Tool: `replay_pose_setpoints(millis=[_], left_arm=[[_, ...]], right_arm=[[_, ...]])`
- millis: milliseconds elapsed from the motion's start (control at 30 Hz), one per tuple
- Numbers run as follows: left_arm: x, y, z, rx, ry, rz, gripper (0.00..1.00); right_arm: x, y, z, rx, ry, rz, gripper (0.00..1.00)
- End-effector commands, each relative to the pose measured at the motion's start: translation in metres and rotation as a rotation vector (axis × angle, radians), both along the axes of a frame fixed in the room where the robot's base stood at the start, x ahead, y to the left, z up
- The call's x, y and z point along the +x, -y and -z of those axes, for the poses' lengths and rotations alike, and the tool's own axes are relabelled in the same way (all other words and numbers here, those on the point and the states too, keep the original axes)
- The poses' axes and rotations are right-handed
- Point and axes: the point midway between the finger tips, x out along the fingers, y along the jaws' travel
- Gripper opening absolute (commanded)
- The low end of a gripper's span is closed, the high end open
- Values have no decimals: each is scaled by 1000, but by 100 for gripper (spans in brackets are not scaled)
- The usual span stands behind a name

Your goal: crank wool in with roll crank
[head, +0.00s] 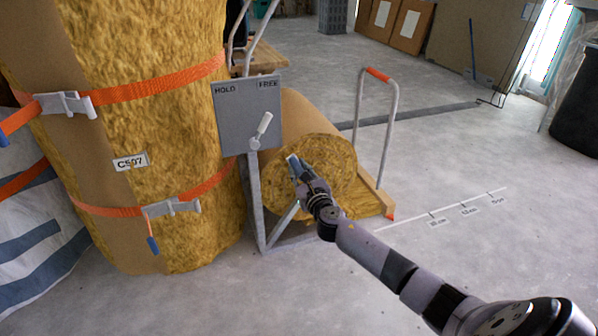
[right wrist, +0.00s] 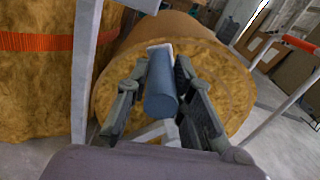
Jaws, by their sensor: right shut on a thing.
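The wool roll (head: 335,165) lies on a grey metal stand, its round yellow end facing me. The crank handle (head: 292,160), a blue-grey grip, is in front of this end. My right gripper (head: 297,172) is shut on it. In the right wrist view the handle (right wrist: 161,90) sits between the two dark fingers of the gripper (right wrist: 160,95). The crank's arm is mostly hidden. A grey panel (head: 232,115) marked HOLD and FREE carries a pale lever (head: 262,128) that tilts up to the right, towards FREE. My left gripper is not in view.
A large wool bale (head: 180,120) with orange straps and a C507 label stands at the left. A hoop handle with an orange top (head: 378,75) rises right of the roll. A white marked scale (head: 450,207) runs along the floor. Open floor lies right.

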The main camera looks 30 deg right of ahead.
Motion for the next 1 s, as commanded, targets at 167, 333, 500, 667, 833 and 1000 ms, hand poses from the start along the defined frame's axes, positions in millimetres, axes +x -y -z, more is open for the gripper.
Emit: replay_pose_setpoints(millis=[167, 333, 500, 667, 833, 1000], left_arm=[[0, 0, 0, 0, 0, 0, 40], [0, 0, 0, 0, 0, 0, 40], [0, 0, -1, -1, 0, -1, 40], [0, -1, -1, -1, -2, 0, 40], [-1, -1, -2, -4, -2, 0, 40], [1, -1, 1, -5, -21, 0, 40]], right_arm=[[0, 0, 0, 0, 0, 0, 0], [0, 0, 0, 2, 0, 0, 0], [-1, 5, -3, 24, 6, 1, 0], [-2, 9, -5, 45, 11, 3, 0], [-4, 18, -11, 90, 23, 6, 0], [-8, 36, -19, 185, 47, 8, 0]])
